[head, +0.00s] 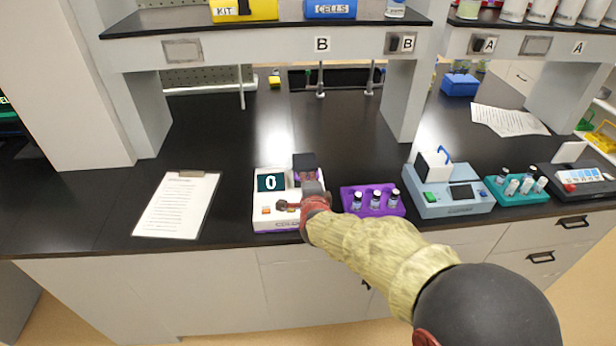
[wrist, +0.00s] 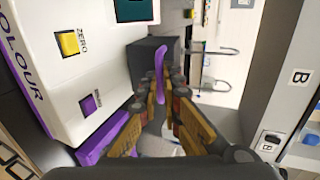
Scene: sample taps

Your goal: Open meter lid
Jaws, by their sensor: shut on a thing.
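The colour meter (head: 264,213) is a white box with a dark display reading 0, on the bench front in the head view. Its panel (wrist: 62,90) fills the left of the wrist view, with a yellow ZERO button and a purple button. The dark grey meter lid (head: 304,161) is at the meter's right side; it also shows in the wrist view (wrist: 142,62). A purple tab (wrist: 160,65) stands out from the lid. My gripper (wrist: 161,88) is shut on this tab. In the head view, my gripper (head: 311,187) partly hides the lid, and its exact angle is unclear.
A purple rack (head: 349,209) with 3 vials stands close to the right of my gripper. Farther right are a grey-blue instrument (head: 450,205) and a teal rack (head: 527,198). A clipboard (head: 177,205) lies left. Bench behind the meter is clear, below a shelf (head: 270,42).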

